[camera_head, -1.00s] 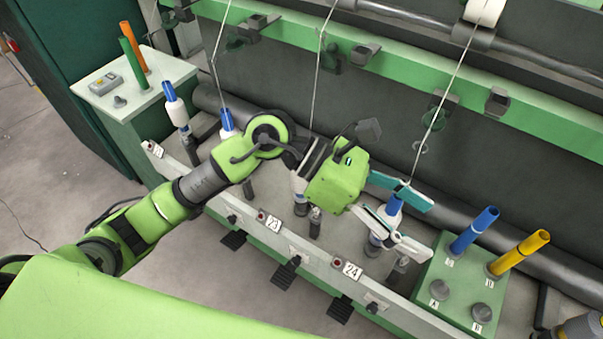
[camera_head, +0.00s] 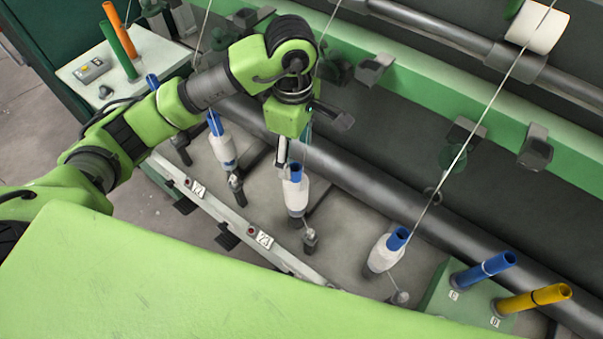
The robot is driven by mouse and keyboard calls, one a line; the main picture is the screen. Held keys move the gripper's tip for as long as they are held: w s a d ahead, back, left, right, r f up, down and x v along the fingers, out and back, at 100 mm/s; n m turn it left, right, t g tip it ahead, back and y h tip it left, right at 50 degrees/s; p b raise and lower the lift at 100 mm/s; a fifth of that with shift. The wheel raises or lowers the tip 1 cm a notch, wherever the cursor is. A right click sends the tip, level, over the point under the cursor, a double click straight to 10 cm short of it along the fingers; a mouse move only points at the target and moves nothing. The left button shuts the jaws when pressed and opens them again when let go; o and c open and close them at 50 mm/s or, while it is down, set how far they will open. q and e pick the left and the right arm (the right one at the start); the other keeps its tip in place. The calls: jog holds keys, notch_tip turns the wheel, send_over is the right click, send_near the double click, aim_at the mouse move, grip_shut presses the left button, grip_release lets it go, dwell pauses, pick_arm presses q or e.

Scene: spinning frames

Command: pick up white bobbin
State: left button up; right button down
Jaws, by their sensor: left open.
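Several white bobbins on blue tubes stand upright in a row on the machine's spindles. The middle white bobbin (camera_head: 296,195) is under my left arm's end, one white bobbin (camera_head: 222,150) is to its left, and another white bobbin (camera_head: 386,252) is to its right. My left gripper (camera_head: 294,153) points down at the top of the middle bobbin's blue tube. It is open and seen nearly edge-on, its far finger mostly hidden by its green body. I cannot tell whether the fingers stand around the tube or just behind it. My right gripper is out of view.
A green block (camera_head: 470,298) at lower right carries a blue tube (camera_head: 484,270) and a yellow tube (camera_head: 534,299). A pale box top (camera_head: 118,60) at upper left bears an orange and a green tube. A dark roller runs behind the bobbins. Thin threads hang from above.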

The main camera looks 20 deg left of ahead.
aim_at(296, 185)
pick_arm(q)
jog(key=f, duration=0.2)
jog(key=f+p, duration=0.1)
jog(key=f, duration=0.1)
jog(key=s+f, duration=0.1)
jog(key=f, duration=0.2)
notch_tip(296, 185, down, 3)
jog(key=shift+f+p, duration=0.1)
jog(key=shift+p, duration=1.1)
notch_tip(296, 185, down, 2)
jog(key=shift+w+f, duration=0.1)
jog(key=shift+f+p, duration=0.25)
jog(key=shift+p, duration=0.05)
jog(key=shift+w+f, duration=0.1)
jog(key=shift+c, duration=1.1)
jog(key=c, duration=1.2)
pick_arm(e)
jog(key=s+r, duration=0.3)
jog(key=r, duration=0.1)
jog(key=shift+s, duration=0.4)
